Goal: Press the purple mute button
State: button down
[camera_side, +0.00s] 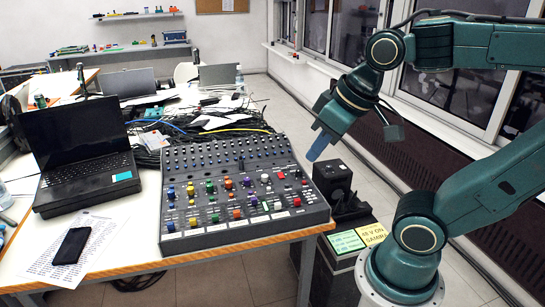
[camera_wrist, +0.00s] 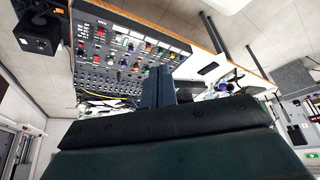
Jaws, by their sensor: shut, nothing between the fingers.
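The grey mixing console (camera_side: 250,230) sits on the near right end of the desk, covered in small coloured knobs and buttons. Small purple controls (camera_side: 247,182) show near the middle of its panel; they are too small to tell which is the mute button. My gripper (camera_side: 309,158) is shut and empty, in the air by the console's right back corner, apart from the panel. In the wrist view the console (camera_wrist: 92,52) shows at the upper left, beyond my shut blue-grey fingers (camera_wrist: 159,72), which hide part of it.
A black laptop (camera_side: 85,175) and a phone on a paper (camera_side: 71,246) lie left of the console. Cables (camera_side: 205,130) pile up behind it. A black box device (camera_side: 332,178) stands close to its right side, near my arm. The air above the panel is clear.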

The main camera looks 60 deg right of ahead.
jog(key=w+d+m+g, duration=0.1)
jog(key=w+d+m, duration=0.15)
jog(key=w, duration=0.75)
jog(key=m+g, duration=0.4)
jog(key=m, duration=0.2)
send_over(250, 192)
notch_tip(250, 192, down, 22)
jog(key=shift+d+f, duration=0.15)
jog(key=shift+f, duration=0.15)
jog(key=shift+f, duration=3.9)
jog(key=shift+f, duration=0.2)
